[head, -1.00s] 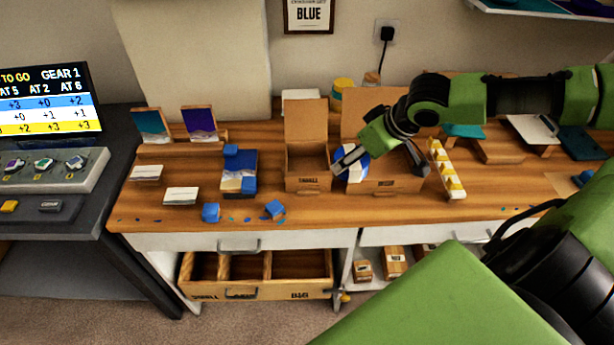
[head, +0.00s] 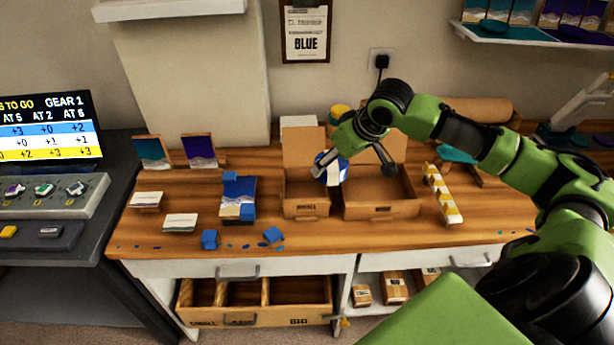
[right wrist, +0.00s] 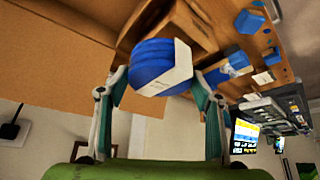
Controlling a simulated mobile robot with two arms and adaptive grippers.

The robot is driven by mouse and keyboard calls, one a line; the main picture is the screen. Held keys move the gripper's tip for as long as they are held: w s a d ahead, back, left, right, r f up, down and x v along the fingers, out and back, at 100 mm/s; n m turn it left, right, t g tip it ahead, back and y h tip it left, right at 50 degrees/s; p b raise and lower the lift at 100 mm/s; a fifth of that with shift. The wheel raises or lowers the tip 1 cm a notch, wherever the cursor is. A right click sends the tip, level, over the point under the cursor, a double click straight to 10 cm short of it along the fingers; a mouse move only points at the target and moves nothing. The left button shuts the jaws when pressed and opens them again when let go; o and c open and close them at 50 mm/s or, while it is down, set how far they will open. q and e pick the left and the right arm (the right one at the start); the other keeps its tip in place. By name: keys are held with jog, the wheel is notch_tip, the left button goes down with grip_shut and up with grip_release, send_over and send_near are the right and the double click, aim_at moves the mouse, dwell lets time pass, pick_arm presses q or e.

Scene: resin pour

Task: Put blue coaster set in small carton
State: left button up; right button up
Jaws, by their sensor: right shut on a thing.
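The blue coaster set (head: 333,170), round and blue with a white band, is held in my right gripper (head: 327,166). In the right wrist view the coaster set (right wrist: 163,66) sits between the two fingers of my right gripper (right wrist: 158,88), tilted. The small carton (head: 305,210) stands open on the bench with its back flap up. The coaster set is at the carton's upper right side, near the wall shared with the larger carton; whether it touches the carton is unclear. My left gripper is not in view.
The larger open carton (head: 382,211) stands right beside the small one. A yellow-and-white strip (head: 443,195) lies further right. A blue box and blue pieces (head: 238,198) stand to the left. An open wooden drawer (head: 255,316) is below the bench.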

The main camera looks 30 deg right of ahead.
jog(key=a+x, duration=0.1)
jog(key=x, duration=0.3)
jog(key=p+x, duration=0.1)
jog(key=x, duration=0.3)
jog(key=w+a+p+x, duration=0.1)
jog(key=x, duration=0.3)
jog(key=shift+a+r, duration=0.25)
jog(key=shift+a, duration=0.1)
jog(key=shift+f, duration=0.15)
jog(key=shift+f, duration=0.6)
jog(key=o, duration=1)
